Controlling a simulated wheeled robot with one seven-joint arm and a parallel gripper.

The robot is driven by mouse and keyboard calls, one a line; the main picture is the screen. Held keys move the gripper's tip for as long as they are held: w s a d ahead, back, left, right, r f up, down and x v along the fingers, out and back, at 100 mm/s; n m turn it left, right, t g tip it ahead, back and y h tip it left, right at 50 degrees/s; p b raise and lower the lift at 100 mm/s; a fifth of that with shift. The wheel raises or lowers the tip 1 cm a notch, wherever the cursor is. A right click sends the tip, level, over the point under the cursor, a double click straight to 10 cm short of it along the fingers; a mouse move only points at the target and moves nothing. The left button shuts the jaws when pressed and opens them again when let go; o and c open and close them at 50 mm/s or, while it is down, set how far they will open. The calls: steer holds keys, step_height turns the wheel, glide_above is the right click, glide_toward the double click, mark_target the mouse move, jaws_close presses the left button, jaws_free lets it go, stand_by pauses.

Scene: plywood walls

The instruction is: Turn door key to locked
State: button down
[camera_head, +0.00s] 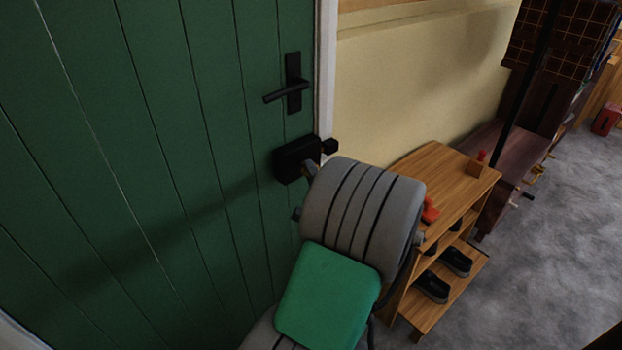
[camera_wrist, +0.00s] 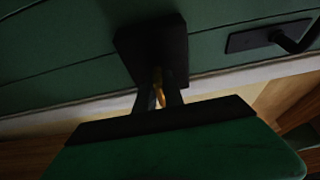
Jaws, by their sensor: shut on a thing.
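The green plank door (camera_head: 150,130) fills the left of the head view. A black lock box (camera_head: 293,160) sits on it near the right edge, below the black lever handle (camera_head: 290,90). In the wrist view the lock box (camera_wrist: 152,45) is straight ahead of my gripper (camera_wrist: 158,98). The gripper's dark fingers are shut on a small brass-coloured key (camera_wrist: 158,88) at the lock box. The key's far end is hidden in shadow, so its exact angle is hard to tell. In the head view my arm hides the fingertips and the key.
A wooden shoe rack (camera_head: 440,170) with dark shoes (camera_head: 456,262) stands right of my arm, by the cream wall (camera_head: 415,90). A dark wooden bench (camera_head: 490,145) is beyond it. The grey floor (camera_head: 555,235) at the right is clear.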

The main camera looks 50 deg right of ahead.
stand_by(0.4)
steer(key=c, duration=1.4)
jaws_free()
steer(key=shift+c, duration=0.2)
steer(key=v, duration=0.7)
steer(key=shift+s+a, duration=0.3)
